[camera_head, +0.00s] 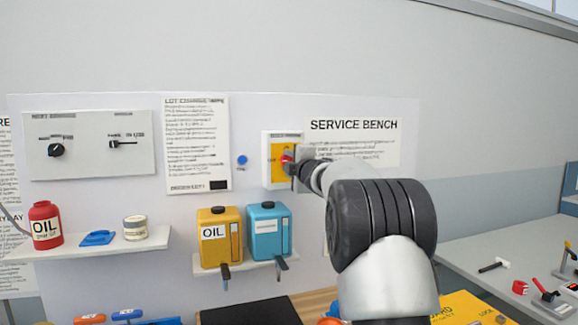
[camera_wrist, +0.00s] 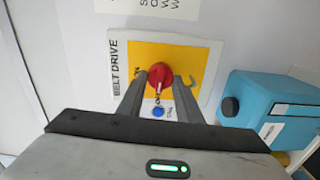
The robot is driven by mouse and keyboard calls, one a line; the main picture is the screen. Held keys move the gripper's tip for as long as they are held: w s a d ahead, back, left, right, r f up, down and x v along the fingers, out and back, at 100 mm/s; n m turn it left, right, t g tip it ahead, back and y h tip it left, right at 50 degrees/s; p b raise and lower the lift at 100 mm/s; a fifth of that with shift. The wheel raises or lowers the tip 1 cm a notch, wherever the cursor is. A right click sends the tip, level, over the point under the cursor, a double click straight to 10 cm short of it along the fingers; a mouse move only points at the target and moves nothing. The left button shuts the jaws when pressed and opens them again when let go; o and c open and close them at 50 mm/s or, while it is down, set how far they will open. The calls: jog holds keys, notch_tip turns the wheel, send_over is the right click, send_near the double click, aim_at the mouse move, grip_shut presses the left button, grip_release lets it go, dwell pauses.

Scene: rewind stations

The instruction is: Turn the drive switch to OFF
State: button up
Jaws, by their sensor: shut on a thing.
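The drive switch is a red rotary knob (camera_wrist: 160,76) on a yellow plate inside a white panel marked BELT DRIVE (camera_wrist: 203,52). In the head view the panel (camera_head: 267,170) is on the wall, left of the SERVICE BENCH sign, with the red knob (camera_head: 287,160) partly covered by my gripper. My gripper (camera_wrist: 158,88) is shut on the red knob, one finger on each side. It also shows in the head view (camera_head: 296,168). An ON mark is partly visible by the knob in the wrist view; the knob's exact setting is hard to tell.
A yellow oil can (camera_head: 219,240) and a blue can (camera_head: 268,232) stand on a small shelf below. A left shelf (camera_head: 110,247) holds a red oil bottle (camera_head: 46,225) and a small tin (camera_head: 135,228). A grey bench (camera_head: 470,250) is at right.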

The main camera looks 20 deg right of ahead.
jog(key=shift+n, duration=0.5)
jog(key=o, duration=1)
jog(key=shift+o, duration=0.2)
